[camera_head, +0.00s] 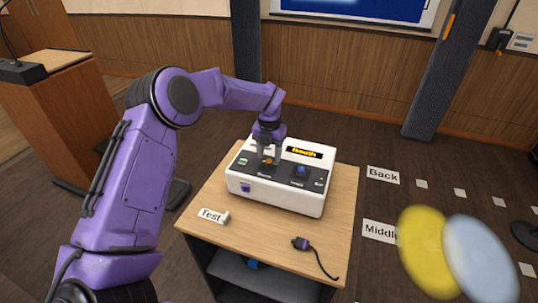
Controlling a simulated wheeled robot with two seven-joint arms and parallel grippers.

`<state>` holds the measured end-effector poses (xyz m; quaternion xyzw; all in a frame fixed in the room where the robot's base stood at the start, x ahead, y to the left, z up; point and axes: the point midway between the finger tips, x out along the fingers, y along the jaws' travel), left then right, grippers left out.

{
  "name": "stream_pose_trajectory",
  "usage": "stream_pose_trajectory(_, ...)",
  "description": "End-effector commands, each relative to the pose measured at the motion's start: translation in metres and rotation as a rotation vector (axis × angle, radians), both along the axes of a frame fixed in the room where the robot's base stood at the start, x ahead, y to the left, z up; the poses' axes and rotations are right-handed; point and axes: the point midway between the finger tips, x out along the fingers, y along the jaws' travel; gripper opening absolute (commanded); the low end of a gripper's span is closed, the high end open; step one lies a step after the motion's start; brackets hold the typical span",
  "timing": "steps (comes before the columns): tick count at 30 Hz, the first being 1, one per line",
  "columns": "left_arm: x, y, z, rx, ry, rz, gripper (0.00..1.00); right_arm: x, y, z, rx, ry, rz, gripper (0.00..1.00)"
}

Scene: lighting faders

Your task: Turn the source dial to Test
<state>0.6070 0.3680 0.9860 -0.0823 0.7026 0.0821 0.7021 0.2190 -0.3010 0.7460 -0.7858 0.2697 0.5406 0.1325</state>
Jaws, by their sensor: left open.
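The white control box (275,200) with a dark top panel stands on the wooden cart (215,232). An orange-marked dial (268,161) sits on the panel's left part, partly hidden by my left gripper. My left gripper (268,158) points down at this dial with its fingers open around or right beside it; contact cannot be told. A blue knob (301,170) sits to the right on the panel. The display (304,152) shows orange text that seems to read "Booth". A "Test" label (211,215) lies on the cart's front left. My right gripper does not show.
A purple plug with a black cable (302,244) lies on the cart's front right. A wooden lectern (70,120) stands at the left. "Back" (383,175) and "Middle" (380,231) labels lie on the floor at the right, near blurred yellow (425,250) and pale blue (480,258) discs.

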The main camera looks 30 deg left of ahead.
Motion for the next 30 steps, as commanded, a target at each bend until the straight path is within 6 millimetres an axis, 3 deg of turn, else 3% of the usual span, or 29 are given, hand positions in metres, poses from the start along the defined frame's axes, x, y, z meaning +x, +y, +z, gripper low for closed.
stream_pose_trajectory(6, 0.0, 0.001, -0.022, 0.001, 0.0, 0.001, 0.51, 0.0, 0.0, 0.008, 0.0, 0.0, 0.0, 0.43)
stream_pose_trajectory(13, -0.001, 0.002, -0.024, 0.0, -0.001, 0.003, 0.51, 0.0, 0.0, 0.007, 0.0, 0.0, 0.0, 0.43)
stream_pose_trajectory(14, -0.001, 0.002, -0.024, 0.0, -0.001, 0.003, 0.45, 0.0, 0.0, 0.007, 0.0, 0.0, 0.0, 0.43)
stream_pose_trajectory(18, -0.001, 0.002, -0.023, 0.0, -0.001, 0.003, 0.0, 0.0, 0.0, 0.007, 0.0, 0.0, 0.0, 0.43)
stream_pose_trajectory(30, -0.001, 0.002, -0.024, -0.002, -0.001, -0.048, 0.0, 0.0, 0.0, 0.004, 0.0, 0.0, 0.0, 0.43)
